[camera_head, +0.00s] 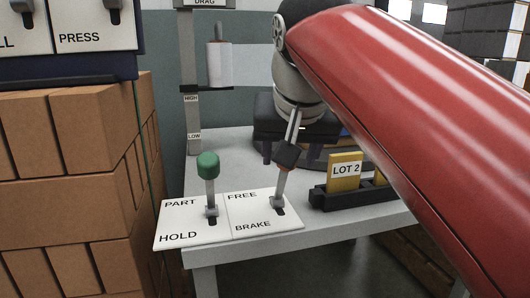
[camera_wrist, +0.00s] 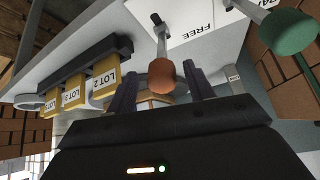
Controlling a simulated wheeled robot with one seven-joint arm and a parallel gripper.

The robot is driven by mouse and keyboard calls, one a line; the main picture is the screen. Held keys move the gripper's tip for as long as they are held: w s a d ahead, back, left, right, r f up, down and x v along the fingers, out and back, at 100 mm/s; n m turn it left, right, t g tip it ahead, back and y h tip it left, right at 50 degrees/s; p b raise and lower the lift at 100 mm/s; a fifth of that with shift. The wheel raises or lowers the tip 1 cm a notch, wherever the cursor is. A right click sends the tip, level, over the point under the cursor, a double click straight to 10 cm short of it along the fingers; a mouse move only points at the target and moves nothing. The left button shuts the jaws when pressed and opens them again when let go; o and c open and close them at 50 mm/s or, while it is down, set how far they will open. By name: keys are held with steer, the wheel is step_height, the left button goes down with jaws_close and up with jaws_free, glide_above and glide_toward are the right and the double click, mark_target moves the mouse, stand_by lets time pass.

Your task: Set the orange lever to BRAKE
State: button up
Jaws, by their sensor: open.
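The orange lever (camera_head: 281,188) stands on the right half of a white panel (camera_head: 229,234) marked FREE and BRAKE. Its stem sits at the FREE end of its slot, with dark slot showing on the BRAKE side. Its orange knob (camera_wrist: 161,76) shows clearly in the wrist view; in the head view the top of the lever is dark and mixed with my gripper's parts. My gripper (camera_head: 290,156) is open over the lever's top. In the wrist view the knob lies between my two fingertips, with gaps at both sides.
A green-knobbed lever (camera_head: 208,168) stands left, on the PART/HOLD half. A dark holder (camera_head: 340,199) with yellow cards, one marked LOT 2 (camera_head: 345,170), stands right. A post with a white cylinder (camera_head: 219,65) rises behind. Stacked cartons (camera_head: 65,190) stand left of the grey table (camera_head: 230,252).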

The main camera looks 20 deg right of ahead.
steer(key=p+v, duration=0.2)
steer(key=v, duration=0.5)
steer(key=shift+r, duration=0.15)
steer(key=shift+s, duration=0.15)
steer(key=s+f+n+p, duration=0.1)
steer(key=s+f+p, duration=0.2)
steer(key=f, duration=0.8)
steer(key=s+f+n+g+y+p, duration=0.1)
steer(key=s+f+n+p, duration=0.1)
steer(key=f+p, duration=0.4)
step_height(320, 180, down, 6)
steer(key=shift+s+d+r, duration=0.15)
steer(key=shift+s+d, duration=0.15)
steer(key=shift+s, duration=0.55)
